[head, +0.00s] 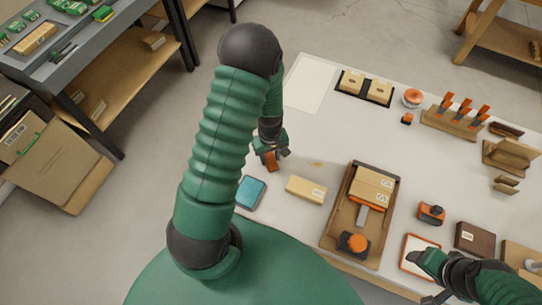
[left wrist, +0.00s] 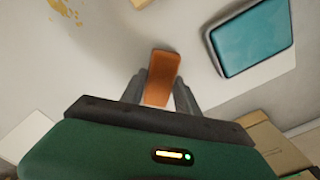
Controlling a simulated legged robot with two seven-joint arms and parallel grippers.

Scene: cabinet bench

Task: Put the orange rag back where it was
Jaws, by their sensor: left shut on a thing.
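The orange rag (head: 269,161) is a small orange-brown piece between the fingers of my left gripper (head: 272,156), over the left part of the white table. In the left wrist view the rag (left wrist: 163,68) sticks out between the two grey fingertips (left wrist: 160,90), which are shut on it. I cannot tell whether the rag touches the table. A yellowish stain (head: 316,163) marks the tabletop to the right of the gripper; it also shows in the left wrist view (left wrist: 66,10). My right gripper (head: 428,262) is at the lower right, by an orange-edged white tray (head: 408,266); its fingers are unclear.
A teal box (head: 251,192) and a tan box (head: 306,190) lie just below the left gripper. A brown tray (head: 331,237) with a box and tools is mid-table. A white sheet (head: 308,84) and an orange-handled tool rack (head: 450,121) stand farther back.

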